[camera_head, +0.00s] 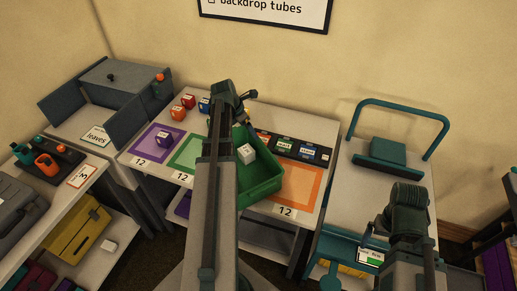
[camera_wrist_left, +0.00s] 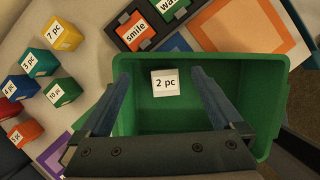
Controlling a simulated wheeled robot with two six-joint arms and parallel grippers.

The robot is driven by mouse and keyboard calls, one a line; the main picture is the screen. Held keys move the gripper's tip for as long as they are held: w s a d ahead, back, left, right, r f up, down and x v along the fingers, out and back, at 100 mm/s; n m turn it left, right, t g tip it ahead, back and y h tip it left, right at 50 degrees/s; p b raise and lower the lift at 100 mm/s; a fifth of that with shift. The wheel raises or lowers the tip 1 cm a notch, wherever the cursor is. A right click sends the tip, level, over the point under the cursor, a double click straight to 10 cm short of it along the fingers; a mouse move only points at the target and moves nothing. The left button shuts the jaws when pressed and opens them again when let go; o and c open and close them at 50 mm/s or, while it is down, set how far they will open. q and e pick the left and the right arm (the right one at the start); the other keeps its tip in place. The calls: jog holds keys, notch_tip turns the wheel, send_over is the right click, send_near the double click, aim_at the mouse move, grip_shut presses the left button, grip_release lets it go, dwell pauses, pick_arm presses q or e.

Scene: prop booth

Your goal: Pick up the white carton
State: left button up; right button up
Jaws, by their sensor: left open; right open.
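The white carton (camera_head: 246,153) lies inside the green crate (camera_head: 262,186) on the middle table. In the left wrist view the carton (camera_wrist_left: 166,83) has a "2 pc" label and lies on the crate's (camera_wrist_left: 275,75) floor toward its far side. My left gripper (camera_wrist_left: 160,92) is open over the crate, one finger on each side of the carton in that view, with nothing held. In the head view my left arm hides its own jaws and part of the crate. My right gripper (camera_head: 408,243) is open at the lower right, away from the carton.
A teal-handled trolley (camera_head: 346,160) stands further right.

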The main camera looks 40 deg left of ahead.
aim_at(257, 142)
pick_arm(q)
jog(key=f+b, duration=0.1)
jog(key=b, duration=0.1)
jog(key=d+f+b, duration=0.1)
jog(key=f+b, duration=0.1)
jog(key=w+f+b, duration=0.1)
jog(key=f+b, duration=0.1)
jog(key=shift+d+f, duration=0.2)
jog(key=shift+w+a+f, duration=0.25)
jog(key=shift+w+f, duration=0.25)
jog(key=shift+f, duration=0.05)
jog(key=shift+w+a+f, duration=0.25)
jog(key=shift+w+f, duration=0.2)
jog(key=shift+f, duration=0.1)
jog(key=shift+s+d+b, duration=0.15)
jog(key=shift+d+b, duration=0.05)
jog(key=shift+b, duration=0.15)
jog(key=shift+d+f+b, duration=0.2)
jog(key=shift+f+b, duration=0.05)
jog(key=shift+b, duration=0.15)
jog(key=b+x, duration=0.2)
jog(key=shift+w+f, duration=0.25)
jog(key=shift+f, duration=0.05)
jog(key=shift+w+d+f+b, duration=0.2)
jog(key=shift+f+b, duration=0.1)
jog(key=shift+b, duration=0.2)
jog(key=shift+w+a, duration=0.1)
